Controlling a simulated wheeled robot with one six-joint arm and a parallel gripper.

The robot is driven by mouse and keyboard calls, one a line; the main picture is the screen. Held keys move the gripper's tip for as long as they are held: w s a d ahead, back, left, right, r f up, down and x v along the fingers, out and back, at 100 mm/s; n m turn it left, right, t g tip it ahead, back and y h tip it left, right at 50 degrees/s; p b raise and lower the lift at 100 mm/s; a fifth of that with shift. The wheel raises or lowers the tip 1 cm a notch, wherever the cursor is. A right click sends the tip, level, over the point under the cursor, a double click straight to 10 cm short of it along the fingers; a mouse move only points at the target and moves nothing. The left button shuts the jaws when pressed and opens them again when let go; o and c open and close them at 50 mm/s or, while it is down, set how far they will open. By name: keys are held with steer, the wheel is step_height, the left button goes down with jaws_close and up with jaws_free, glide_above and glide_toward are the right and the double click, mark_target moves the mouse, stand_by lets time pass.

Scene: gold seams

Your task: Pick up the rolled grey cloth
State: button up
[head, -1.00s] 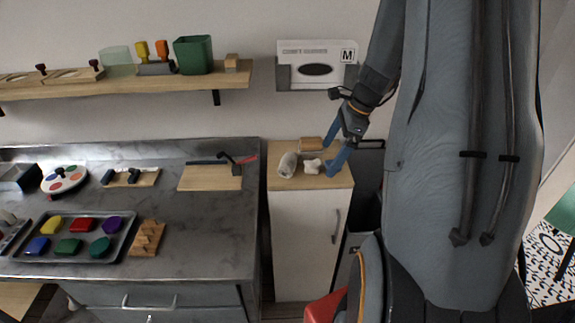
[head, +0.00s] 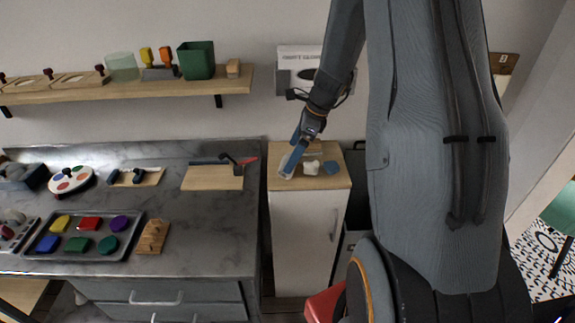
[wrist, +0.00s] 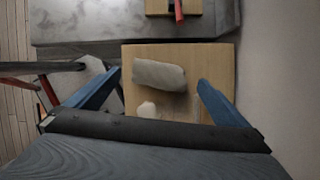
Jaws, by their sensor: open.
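The rolled grey cloth (head: 284,171) lies on the wooden top of a small white cabinet, near its left edge. My gripper (head: 291,162) hangs over it and hides part of it in the head view. In the wrist view the whole cloth roll (wrist: 160,74) shows ahead, lying crosswise. My gripper's blue fingers (wrist: 159,82) are spread to either side of it, open and empty. I cannot tell how high the fingertips are above the cloth.
The cabinet (head: 302,235) stands beside the steel counter (head: 200,235). A glove box (head: 300,58) hangs on the wall above.

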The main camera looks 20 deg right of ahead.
steer(key=p+x, duration=0.1)
steer(key=x, duration=0.4)
steer(key=shift+a, duration=0.1)
steer(key=shift+c, duration=0.3)
steer(key=c, duration=1.1)
